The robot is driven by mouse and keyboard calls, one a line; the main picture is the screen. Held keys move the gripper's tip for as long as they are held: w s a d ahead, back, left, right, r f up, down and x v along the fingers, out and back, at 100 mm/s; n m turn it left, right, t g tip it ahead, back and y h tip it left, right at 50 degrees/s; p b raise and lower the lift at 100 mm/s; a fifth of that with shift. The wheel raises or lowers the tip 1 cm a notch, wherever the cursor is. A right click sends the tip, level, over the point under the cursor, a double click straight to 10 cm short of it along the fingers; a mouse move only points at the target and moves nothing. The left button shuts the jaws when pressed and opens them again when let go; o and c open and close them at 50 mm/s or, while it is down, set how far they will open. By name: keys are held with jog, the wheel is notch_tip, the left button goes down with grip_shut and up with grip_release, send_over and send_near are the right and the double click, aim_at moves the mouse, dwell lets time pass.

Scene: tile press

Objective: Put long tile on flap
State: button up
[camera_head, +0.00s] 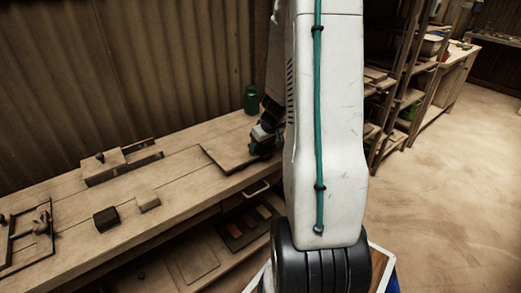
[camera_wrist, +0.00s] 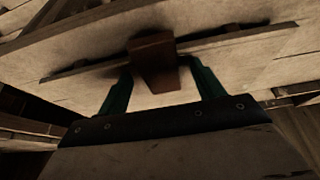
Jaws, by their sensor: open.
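My gripper (camera_head: 262,146) is over the workbench at the right edge of a flat wooden panel, partly hidden by my arm. In the wrist view my gripper (camera_wrist: 162,88) has its two green fingers apart. A reddish-brown block (camera_wrist: 153,62) lies between and just beyond the fingers, against a long thin dark-edged strip (camera_wrist: 230,41); I cannot tell whether a finger touches it. The flat panel (camera_head: 228,152) lies on the bench and may be the flap, but I cannot tell for sure. I cannot tell which piece is the long tile.
A dark block (camera_head: 106,218) and a pale block (camera_head: 148,202) lie on the workbench (camera_head: 190,195). A wooden fixture with a knob (camera_head: 115,165) stands behind them. A green bottle (camera_head: 250,98) is near the wall. Several coloured pieces (camera_head: 240,230) lie on the lower shelf.

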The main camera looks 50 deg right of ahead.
jog(key=c, duration=1.2)
jog(key=shift+r, duration=0.15)
